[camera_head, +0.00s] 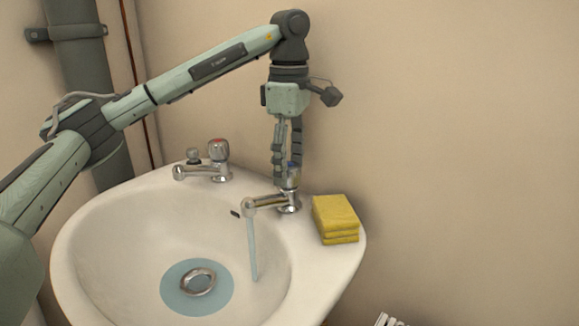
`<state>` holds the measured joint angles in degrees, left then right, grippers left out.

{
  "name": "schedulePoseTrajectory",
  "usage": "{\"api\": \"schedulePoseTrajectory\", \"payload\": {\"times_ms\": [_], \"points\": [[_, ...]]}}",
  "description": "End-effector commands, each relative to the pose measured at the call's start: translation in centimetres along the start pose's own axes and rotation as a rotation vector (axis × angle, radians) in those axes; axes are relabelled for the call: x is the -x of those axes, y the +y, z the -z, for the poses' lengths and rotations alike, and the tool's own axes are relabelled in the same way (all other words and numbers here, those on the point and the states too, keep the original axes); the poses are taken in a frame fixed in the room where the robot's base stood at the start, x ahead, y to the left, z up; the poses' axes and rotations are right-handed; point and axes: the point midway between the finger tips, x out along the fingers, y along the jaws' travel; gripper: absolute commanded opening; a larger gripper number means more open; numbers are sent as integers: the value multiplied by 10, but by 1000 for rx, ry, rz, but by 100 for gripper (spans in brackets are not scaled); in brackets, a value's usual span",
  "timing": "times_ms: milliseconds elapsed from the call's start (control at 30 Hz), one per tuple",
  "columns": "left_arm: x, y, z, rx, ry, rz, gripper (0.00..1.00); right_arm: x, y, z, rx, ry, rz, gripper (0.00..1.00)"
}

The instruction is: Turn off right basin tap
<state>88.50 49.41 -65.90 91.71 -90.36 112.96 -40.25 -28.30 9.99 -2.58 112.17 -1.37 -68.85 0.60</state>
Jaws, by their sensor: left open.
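The right basin tap (268,205) is chrome with a blue-marked handle (293,178), and stands on the back right of the white basin (75,250). A stream of water (252,248) runs from its spout into the bowl. My left gripper (286,180) points straight down from above, with its open fingers at the tap's handle. The fingers partly hide the handle, and I cannot tell whether they touch it. The left basin tap (218,160), with a red-marked top, stands to the left and shows no water. My right gripper is not in view.
A stack of yellow sponges (336,217) sits on the basin rim just right of the running tap. Water pools around the drain (198,282). A dark grey pipe (85,85) runs up the wall at the left. The wall at the right is bare.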

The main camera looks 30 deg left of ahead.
Motion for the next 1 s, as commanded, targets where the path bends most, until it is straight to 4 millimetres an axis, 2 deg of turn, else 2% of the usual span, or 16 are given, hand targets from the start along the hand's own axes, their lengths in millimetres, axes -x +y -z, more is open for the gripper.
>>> {"api": "schedulePoseTrajectory", "payload": {"times_ms": [300,700,1000], "points": [[-5,0,0,1,0,1,62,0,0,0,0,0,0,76],[-4,0,0,0,0,1,13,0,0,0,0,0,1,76],[-4,0,0,-32,0,2,12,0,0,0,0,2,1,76]]}}
